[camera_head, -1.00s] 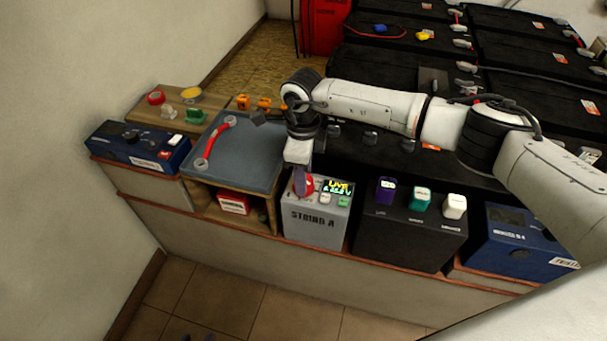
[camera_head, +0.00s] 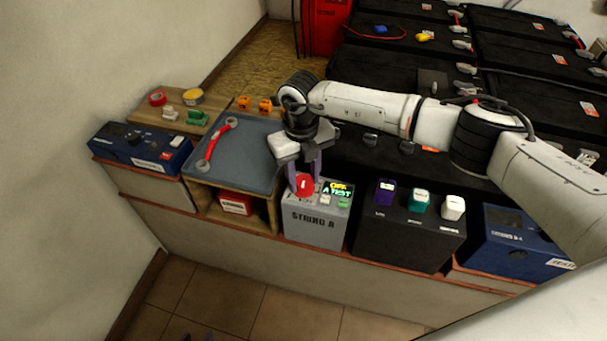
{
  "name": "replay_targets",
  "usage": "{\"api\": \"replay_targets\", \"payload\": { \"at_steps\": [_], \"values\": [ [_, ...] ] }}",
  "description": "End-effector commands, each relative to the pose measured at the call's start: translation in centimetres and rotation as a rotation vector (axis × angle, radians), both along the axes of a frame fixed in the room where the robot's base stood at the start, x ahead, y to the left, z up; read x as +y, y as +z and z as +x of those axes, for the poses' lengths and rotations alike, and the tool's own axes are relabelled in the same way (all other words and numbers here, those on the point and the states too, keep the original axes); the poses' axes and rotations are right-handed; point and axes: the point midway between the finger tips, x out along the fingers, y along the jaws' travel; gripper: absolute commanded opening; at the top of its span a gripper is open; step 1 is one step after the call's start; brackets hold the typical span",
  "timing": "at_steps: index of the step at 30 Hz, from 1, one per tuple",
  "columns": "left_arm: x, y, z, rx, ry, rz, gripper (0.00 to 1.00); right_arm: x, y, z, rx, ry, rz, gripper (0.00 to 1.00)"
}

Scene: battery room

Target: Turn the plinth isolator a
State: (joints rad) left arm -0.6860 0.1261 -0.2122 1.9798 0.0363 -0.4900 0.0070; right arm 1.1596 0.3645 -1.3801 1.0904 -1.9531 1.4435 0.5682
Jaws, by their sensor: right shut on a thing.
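The plinth isolator a is a red rotary knob (camera_head: 304,184) on top of the grey box marked STRING A (camera_head: 314,226). The small display (camera_head: 340,189) beside the knob shows yellow OFF above green A TEST. My right gripper (camera_head: 305,178) reaches down from above, its purple fingers shut on the red knob and hiding part of it.
A black box (camera_head: 410,233) with purple, teal and white switches stands close on the right. A grey mat (camera_head: 255,160) with a red-handled wrench (camera_head: 216,144) lies left. Blue instruments (camera_head: 140,147) flank the row. Black batteries (camera_head: 400,60) fill the back.

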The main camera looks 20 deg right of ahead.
Motion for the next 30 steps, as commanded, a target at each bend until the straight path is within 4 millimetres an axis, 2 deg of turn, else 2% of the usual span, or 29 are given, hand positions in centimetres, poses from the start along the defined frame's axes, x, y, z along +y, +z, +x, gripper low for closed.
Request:
{"api": "replay_targets", "payload": {
  "at_steps": [9,27,28,30],
  "values": [
    [0.17,0.22,-0.03,0.002,0.002,0.001,0.31,0.01,0.12,0.09,-0.002,-0.138,0.000,0.14],
    [0.31,0.13,-0.08,0.003,0.002,0.004,0.31,-0.01,0.09,0.11,-0.002,-0.173,0.000,0.14],
    [0.31,0.13,-0.08,0.003,0.002,0.004,0.31,-0.01,0.09,0.11,-0.002,-0.173,0.000,0.41],
    [0.31,0.13,-0.08,0.004,0.002,0.005,0.31,-0.01,0.08,0.10,-0.002,-0.172,0.000,0.53]
  ]
}}
